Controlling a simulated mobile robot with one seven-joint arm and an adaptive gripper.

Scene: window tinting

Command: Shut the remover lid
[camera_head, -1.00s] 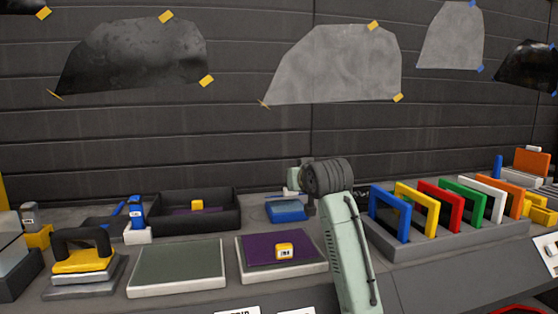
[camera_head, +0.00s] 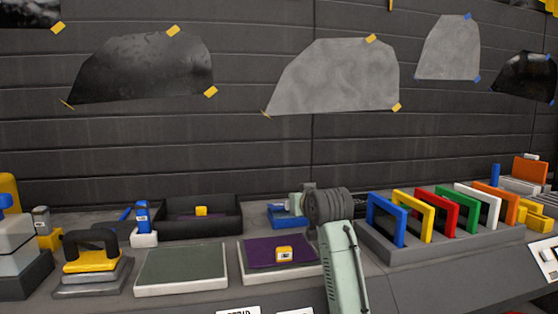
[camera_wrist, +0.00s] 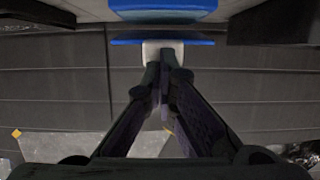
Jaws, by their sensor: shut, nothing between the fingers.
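The blue remover box (camera_head: 287,218) sits at the back of the bench, left of my wrist in the head view and partly hidden by my arm. In the wrist view a blue body (camera_wrist: 162,7) shows at the top edge. A separate blue strip (camera_wrist: 140,41), which looks like its lid edge on, lies below it with a pale tab (camera_wrist: 151,52). My gripper (camera_wrist: 160,68) is shut and empty, its fingertips close to the pale tab. I cannot tell if they touch. The fingers cannot be made out in the head view.
A black tray (camera_head: 200,231) stands to the left. A rack (camera_head: 400,255) of coloured frames stands close on the right. The dark wall (camera_head: 250,150) rises behind.

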